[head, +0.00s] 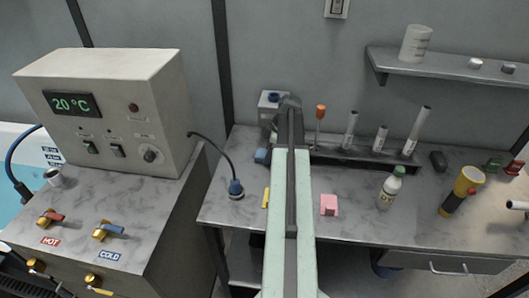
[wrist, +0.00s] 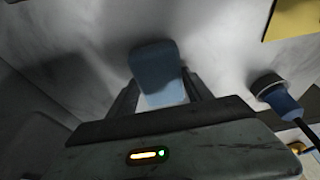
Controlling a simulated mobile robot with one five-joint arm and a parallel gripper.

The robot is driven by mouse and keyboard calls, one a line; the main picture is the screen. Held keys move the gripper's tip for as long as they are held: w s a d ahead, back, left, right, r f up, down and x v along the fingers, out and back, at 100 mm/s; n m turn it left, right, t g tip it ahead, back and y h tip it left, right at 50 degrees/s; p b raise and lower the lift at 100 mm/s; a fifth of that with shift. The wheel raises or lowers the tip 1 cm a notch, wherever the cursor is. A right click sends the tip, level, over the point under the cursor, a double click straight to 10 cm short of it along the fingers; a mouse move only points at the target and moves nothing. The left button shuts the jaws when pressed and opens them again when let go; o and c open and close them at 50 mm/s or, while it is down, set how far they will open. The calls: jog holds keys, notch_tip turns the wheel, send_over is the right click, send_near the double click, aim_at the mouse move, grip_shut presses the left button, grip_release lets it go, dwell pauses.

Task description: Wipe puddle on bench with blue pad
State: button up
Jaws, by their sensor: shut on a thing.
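The blue pad (wrist: 158,75) is held between the two fingers of my gripper (wrist: 162,92) in the wrist view. In the head view the blue pad (head: 261,156) shows just left of my arm, over the back left part of the grey marbled bench (head: 345,236). A dark shadow lies beside the pad; I cannot tell whether the pad touches the bench. My gripper is mostly hidden behind my arm in the head view. I cannot make out a puddle in either view; my arm hides part of the bench.
A blue plug (head: 236,188) with a black cable and a yellow piece (head: 266,197) lie near the pad. A dark rack (head: 345,156) with tubes runs along the back.

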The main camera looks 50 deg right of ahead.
aim_at(252, 157)
jog(key=shift+s+d, duration=0.55)
jog(key=shift+s, duration=0.35)
jog(key=shift+w+a+f, duration=0.1)
jog(key=shift+w+a, duration=0.4)
jog(key=shift+w, duration=0.25)
jog(key=shift+w+a, duration=0.45)
jog(key=shift+w, duration=0.3)
jog(key=shift+w+a, duration=0.55)
jog(key=shift+w, duration=0.4)
jog(key=shift+w+a, duration=0.55)
jog(key=shift+w, duration=0.35)
jog(key=shift+s, duration=0.1)
jog(key=shift+s+d, duration=0.7)
jog(key=shift+s, duration=0.4)
jog(key=shift+s+d, duration=0.7)
jog(key=shift+s, duration=0.35)
jog(key=shift+s+d, duration=0.7)
jog(key=shift+s, duration=0.4)
